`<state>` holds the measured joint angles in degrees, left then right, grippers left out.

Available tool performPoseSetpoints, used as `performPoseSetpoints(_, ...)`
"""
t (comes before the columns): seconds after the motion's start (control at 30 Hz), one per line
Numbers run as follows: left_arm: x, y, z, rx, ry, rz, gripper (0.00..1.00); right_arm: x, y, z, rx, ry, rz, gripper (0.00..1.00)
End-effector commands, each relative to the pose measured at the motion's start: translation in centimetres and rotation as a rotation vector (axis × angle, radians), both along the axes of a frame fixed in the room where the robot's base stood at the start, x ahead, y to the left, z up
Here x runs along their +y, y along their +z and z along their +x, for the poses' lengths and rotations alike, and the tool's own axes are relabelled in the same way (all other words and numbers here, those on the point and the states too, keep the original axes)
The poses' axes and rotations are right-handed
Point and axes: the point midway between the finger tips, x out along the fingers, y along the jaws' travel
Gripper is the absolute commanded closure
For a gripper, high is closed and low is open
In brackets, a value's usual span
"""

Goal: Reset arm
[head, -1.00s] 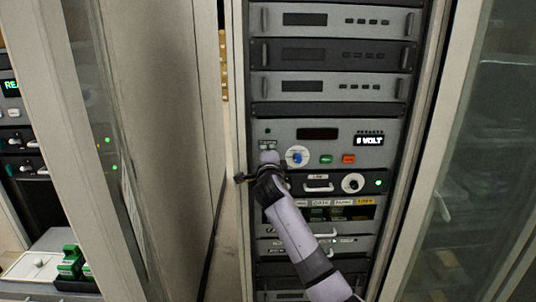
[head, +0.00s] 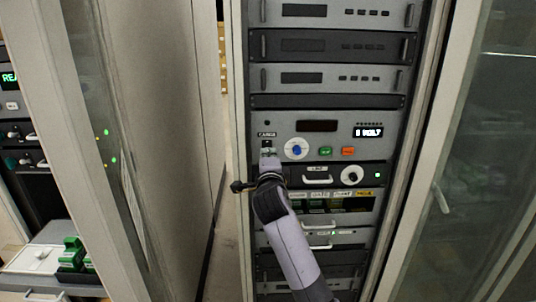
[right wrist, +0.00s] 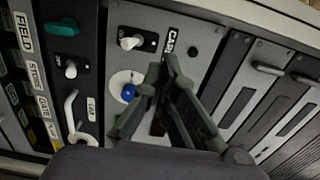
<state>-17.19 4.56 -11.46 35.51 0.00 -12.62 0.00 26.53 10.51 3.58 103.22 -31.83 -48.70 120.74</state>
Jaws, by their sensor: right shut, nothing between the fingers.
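My right gripper (head: 268,155) is in front of the equipment rack, just below the small label on the left of a grey panel (head: 380,152). Its arm comes up from the bottom of the head view. In the right wrist view the right gripper (right wrist: 165,72) has its fingertips together with nothing between them, near the panel label. I cannot tell whether the tips touch the panel. My left gripper is not in view.
The panel has a blue knob (head: 297,150), a green button (head: 326,152), an orange button (head: 348,152) and a lit display (head: 368,132). An open cabinet door (head: 440,150) stands right. Green blocks (head: 72,254) sit at lower left.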

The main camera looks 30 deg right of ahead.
Motion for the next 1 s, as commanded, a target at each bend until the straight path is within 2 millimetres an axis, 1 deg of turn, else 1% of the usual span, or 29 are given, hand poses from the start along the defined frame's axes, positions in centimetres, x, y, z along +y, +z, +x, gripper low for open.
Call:
performPoseSetpoints(0.37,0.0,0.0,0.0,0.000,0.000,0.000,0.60,0.0,-0.1,0.1,0.002,0.001,-0.002,1.00)
performPoseSetpoints(0.43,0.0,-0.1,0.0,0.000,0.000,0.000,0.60,0.2,-1.1,0.3,0.025,0.008,-0.013,1.00)
performPoseSetpoints(0.47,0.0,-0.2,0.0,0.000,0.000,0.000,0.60,0.3,-1.9,0.4,0.043,0.014,-0.023,1.00)
performPoseSetpoints(0.57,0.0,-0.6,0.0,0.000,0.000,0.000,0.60,1.1,-6.5,1.1,0.150,0.049,-0.080,1.00)
performPoseSetpoints(0.6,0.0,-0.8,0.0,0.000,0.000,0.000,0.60,1.6,-9.0,1.4,0.209,0.073,-0.115,1.00)
performPoseSetpoints(0.67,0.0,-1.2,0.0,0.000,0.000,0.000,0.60,2.4,-13.5,1.6,0.307,0.113,-0.172,1.00)
performPoseSetpoints(0.7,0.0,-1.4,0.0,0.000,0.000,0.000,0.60,3.0,-16.6,1.6,0.375,0.144,-0.212,1.00)
performPoseSetpoints(0.77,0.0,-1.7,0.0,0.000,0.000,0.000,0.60,3.9,-21.1,1.3,0.471,0.194,-0.272,1.00)
performPoseSetpoints(0.8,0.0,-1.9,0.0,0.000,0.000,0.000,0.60,4.5,-24.1,0.9,0.533,0.228,-0.312,1.00)
performPoseSetpoints(0.87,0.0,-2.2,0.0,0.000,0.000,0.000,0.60,5.4,-28.6,0.0,0.621,0.282,-0.368,1.00)
performPoseSetpoints(0.9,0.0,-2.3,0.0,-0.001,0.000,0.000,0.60,6.0,-31.6,-0.7,0.677,0.320,-0.406,1.00)
performPoseSetpoints(0.97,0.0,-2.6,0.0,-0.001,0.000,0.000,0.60,6.9,-35.9,-2.1,0.759,0.379,-0.460,1.00)
performPoseSetpoints(1.0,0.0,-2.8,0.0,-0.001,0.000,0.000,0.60,7.4,-38.8,-3.2,0.811,0.419,-0.494,1.00)
